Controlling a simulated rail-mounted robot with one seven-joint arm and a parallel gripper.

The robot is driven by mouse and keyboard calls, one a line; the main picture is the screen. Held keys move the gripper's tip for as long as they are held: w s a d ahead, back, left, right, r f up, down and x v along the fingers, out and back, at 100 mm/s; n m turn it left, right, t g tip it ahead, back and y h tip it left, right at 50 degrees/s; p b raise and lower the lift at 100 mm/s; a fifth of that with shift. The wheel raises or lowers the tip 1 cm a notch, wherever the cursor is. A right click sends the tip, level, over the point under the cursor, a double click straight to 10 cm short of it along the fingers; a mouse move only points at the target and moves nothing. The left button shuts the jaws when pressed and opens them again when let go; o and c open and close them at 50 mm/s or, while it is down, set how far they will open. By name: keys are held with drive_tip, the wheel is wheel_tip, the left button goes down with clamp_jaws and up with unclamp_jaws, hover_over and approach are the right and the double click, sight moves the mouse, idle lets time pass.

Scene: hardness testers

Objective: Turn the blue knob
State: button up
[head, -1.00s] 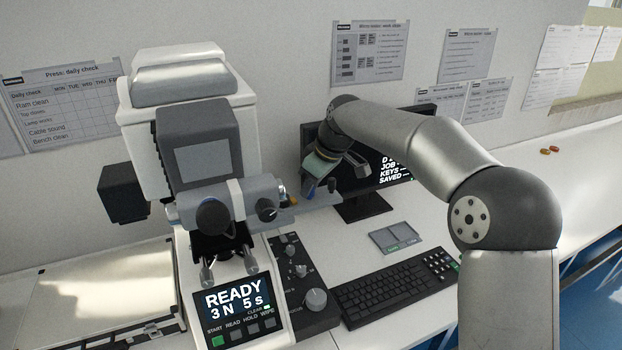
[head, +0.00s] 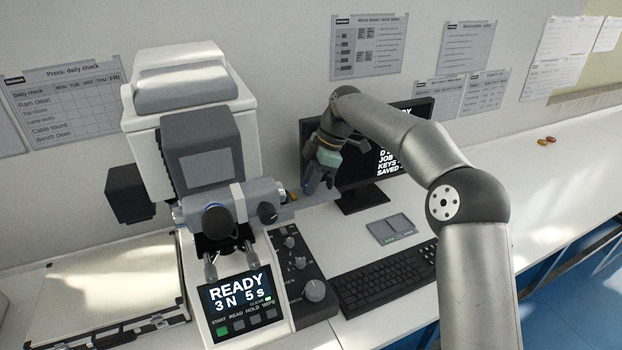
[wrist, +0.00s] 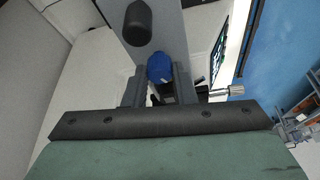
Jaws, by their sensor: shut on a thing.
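The blue knob (wrist: 160,67) shows in the wrist view at the far end of my fingers, with one dark finger on each side of it. My gripper (wrist: 160,88) is shut on it. The blue knob cannot be made out clearly there, as my fingers cover that spot.
A black knob (wrist: 138,22) stands just beyond the blue one. A small orange part (head: 294,197) sits left of my gripper. A monitor (head: 372,165) is close behind it. A keyboard (head: 385,279) and a grey pad (head: 391,229) lie in front.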

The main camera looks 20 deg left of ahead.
drive_tip(key=shift+n, duration=0.3)
drive_tip(key=o, duration=1)
drive_tip(key=v, duration=1.2)
drive_tip(key=shift+w+a, duration=0.15)
